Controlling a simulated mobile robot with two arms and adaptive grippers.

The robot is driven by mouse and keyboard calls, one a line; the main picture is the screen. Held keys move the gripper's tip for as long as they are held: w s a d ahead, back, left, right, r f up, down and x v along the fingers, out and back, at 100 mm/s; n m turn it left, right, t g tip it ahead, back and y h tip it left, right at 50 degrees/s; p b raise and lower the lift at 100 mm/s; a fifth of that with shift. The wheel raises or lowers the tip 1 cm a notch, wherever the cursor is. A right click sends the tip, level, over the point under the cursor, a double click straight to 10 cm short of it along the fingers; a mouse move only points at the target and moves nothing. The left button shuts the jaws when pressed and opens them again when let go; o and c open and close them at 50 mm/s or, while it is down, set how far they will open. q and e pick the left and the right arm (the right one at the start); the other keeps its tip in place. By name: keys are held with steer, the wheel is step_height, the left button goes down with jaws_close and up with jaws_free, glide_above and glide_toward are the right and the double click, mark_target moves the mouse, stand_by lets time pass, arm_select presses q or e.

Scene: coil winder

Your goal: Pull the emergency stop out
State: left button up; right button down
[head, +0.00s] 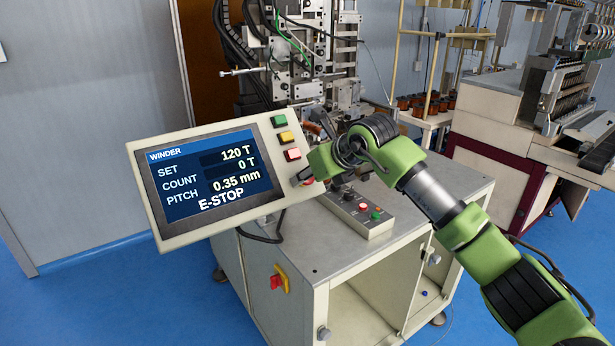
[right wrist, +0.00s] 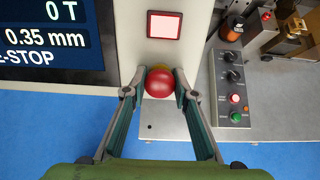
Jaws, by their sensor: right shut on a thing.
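The emergency stop (right wrist: 160,84) is a round red knob with a yellow rim behind it, on the lower part of the cream control panel (head: 165,222). My right gripper (head: 304,177) is at the panel's lower right edge. In the right wrist view its two fingers (right wrist: 163,86) lie on either side of the red knob and are shut on it. In the head view the gripper hides the knob. The panel's screen (head: 208,178) reads E-STOP, with SET 120 T, COUNT 0 T and PITCH 0.35 mm. My left gripper is not in view.
Above the knob are a green button (head: 278,121), a yellow button (head: 286,138) and a bright red-edged button (head: 292,155). A small control box (head: 357,212) stands on the cabinet top beside the panel. The winder mechanism (head: 300,60) rises behind.

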steer(key=shift+s+d, duration=0.1)
steer(key=shift+d, duration=0.05)
stand_by(0.8)
steer(key=shift+s+r, duration=0.1)
steer(key=shift+r, duration=0.1)
steer(key=c, duration=1.1)
jaws_free()
steer(key=shift+s+d+r, duration=0.2)
steer(key=shift+s+d, duration=0.05)
steer(key=shift+s, duration=0.05)
steer(key=o, duration=0.6)
steer(key=shift+c, duration=0.2)
steer(key=shift+o, duration=0.7)
steer(key=shift+w+a+f, duration=0.1)
steer(key=shift+w+a, duration=0.05)
steer(key=shift+w, duration=0.05)
steer(key=b+v, duration=0.1)
steer(key=v, duration=0.6)
